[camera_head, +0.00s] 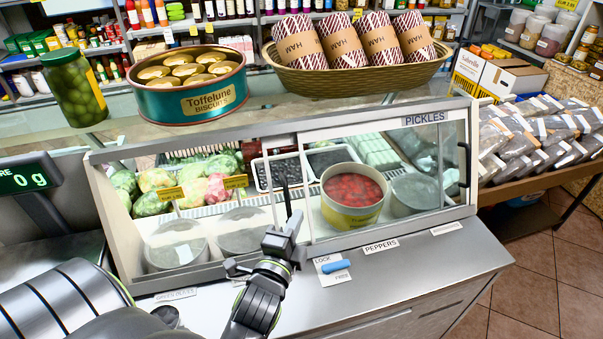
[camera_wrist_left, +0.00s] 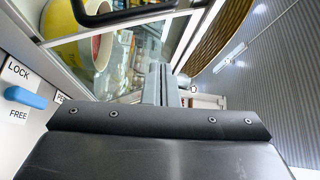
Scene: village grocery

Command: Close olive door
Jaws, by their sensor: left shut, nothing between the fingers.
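The counter case has a sloped glass front with sliding panes. The right pane (camera_head: 425,140) carries the PICKLES label and has a black handle (camera_head: 464,165) at its right edge. A dark upright bar (camera_head: 285,186) stands near the middle, just left of the pane's frame; I cannot tell whether it is a handle. The label below the left section (camera_head: 176,294) is too small to read surely. My left gripper (camera_head: 292,226) is shut and empty in front of the middle of the case. In the left wrist view, its fingers (camera_wrist_left: 160,84) point along the glass, with a black handle (camera_wrist_left: 122,12) above. Contact is unclear.
A blue lever (camera_head: 336,266) sits on a LOCK/FREE plate on the counter's front ledge. A biscuit tin (camera_head: 190,100), an olive jar (camera_head: 73,88) and a basket (camera_head: 355,78) stand on top of the case. A scale (camera_head: 30,178) is at left.

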